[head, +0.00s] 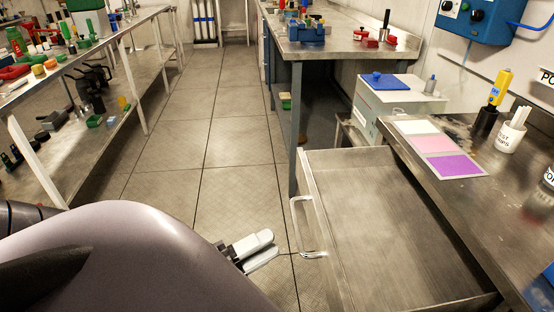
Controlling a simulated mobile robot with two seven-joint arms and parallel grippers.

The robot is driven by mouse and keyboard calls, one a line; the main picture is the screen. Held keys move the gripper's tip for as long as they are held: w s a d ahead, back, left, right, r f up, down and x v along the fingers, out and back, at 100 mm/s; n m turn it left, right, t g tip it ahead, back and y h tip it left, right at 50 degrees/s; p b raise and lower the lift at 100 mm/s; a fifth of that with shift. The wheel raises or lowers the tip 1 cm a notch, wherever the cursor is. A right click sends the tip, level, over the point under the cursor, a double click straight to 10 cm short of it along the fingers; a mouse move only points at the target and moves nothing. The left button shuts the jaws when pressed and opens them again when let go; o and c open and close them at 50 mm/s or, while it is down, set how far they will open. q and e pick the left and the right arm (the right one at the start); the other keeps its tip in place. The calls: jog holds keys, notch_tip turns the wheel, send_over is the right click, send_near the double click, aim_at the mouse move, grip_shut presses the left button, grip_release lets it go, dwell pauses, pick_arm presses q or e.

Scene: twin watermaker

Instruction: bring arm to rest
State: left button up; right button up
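My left gripper (274,243) hangs low in the middle of the head view, with two pale fingers pointing right and a narrow gap between them. It looks slightly open, and I see nothing between the fingers. Its tips are a little left of the handle (297,240) of the pulled-out drawer and appear apart from it. The large mauve-grey link of my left arm (130,255) fills the lower left and hides part of the floor. My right gripper is not in view.
The open, empty metal drawer (385,225) juts out at the right, under the bench (500,205). A bench (345,45) stands at the back, and a shelf rack (115,60) lines the left. The tiled floor (215,140) between them is clear.

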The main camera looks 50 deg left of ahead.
pick_arm(q)
jog(key=shift+s+a, duration=0.15)
jog(key=shift+s, duration=0.35)
jog(key=d+f+n+g+y+p, duration=0.3)
jog(key=d+f+n+g+p, duration=0.5)
jog(key=n, duration=1)
jog(key=d+g+p, duration=0.1)
jog(key=p, duration=0.2)
jog(key=shift+d, duration=0.35)
